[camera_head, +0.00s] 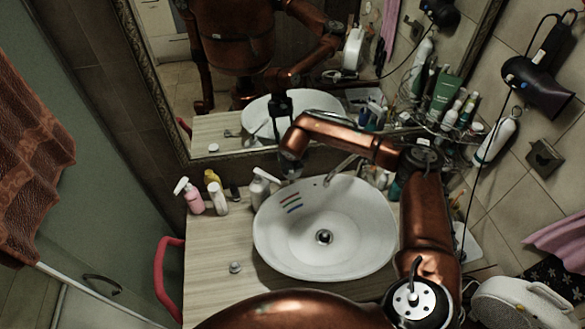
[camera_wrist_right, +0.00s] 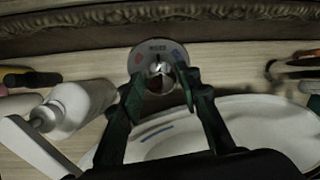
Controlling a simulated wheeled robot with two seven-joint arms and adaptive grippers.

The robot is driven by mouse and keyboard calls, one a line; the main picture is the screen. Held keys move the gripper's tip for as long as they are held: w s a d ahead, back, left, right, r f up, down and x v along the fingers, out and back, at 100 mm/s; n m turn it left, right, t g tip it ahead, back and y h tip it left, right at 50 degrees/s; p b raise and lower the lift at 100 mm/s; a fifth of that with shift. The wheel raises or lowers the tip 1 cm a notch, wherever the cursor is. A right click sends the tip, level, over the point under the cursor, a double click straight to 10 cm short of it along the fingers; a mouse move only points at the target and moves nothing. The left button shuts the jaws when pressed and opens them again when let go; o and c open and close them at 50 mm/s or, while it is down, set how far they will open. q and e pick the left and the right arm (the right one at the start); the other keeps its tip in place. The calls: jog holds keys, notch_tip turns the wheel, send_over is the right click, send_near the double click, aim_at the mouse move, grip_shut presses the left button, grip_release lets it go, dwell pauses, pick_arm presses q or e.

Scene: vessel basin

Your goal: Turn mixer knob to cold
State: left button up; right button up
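The mixer knob (camera_wrist_right: 157,69) shows in the right wrist view as a small silver knob on a round pale plate (camera_wrist_right: 157,48). The plate has a red mark at left, a blue mark at right and a dark label at the top. My right gripper (camera_wrist_right: 160,82) is open, with one dark finger on each side of the knob. I cannot tell whether the fingers touch it. In the head view my right gripper (camera_head: 291,165) points down behind the basin's back left rim and covers the knob. My left gripper is not in view.
The white basin (camera_head: 345,240) has coloured stripes inside. A metal spout (camera_head: 342,166) stands right of the gripper. A white pump bottle (camera_head: 260,187) stands close at left, with a pink bottle (camera_head: 193,199) further left. A mirror (camera_head: 235,140) rises behind. The counter's front left is mostly clear.

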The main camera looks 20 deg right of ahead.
jog(key=c, duration=0.7)
jog(key=shift+m+b, duration=0.4)
jog(key=shift+b, duration=0.1)
jog(key=m+b, duration=0.1)
jog(key=b, duration=0.1)
jog(key=m+y+b, duration=0.1)
jog(key=m, duration=0.1)
jog(key=shift+d+f+b, duration=0.2)
jog(key=shift+b, duration=0.2)
jog(key=m+y+b, duration=0.1)
jog(key=m+b, duration=0.1)
jog(key=m, duration=0.1)
jog(key=shift+s+d+m+t+b, duration=0.1)
jog(key=shift+m+t+b, duration=0.2)
jog(key=shift+t, duration=0.1)
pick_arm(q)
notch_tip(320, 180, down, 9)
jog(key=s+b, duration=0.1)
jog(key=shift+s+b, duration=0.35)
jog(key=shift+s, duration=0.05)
pick_arm(e)
jog(key=shift+r+m+t+y, duration=0.15)
jog(key=shift+m+t+y, duration=0.15)
jog(key=shift+m, duration=0.9)
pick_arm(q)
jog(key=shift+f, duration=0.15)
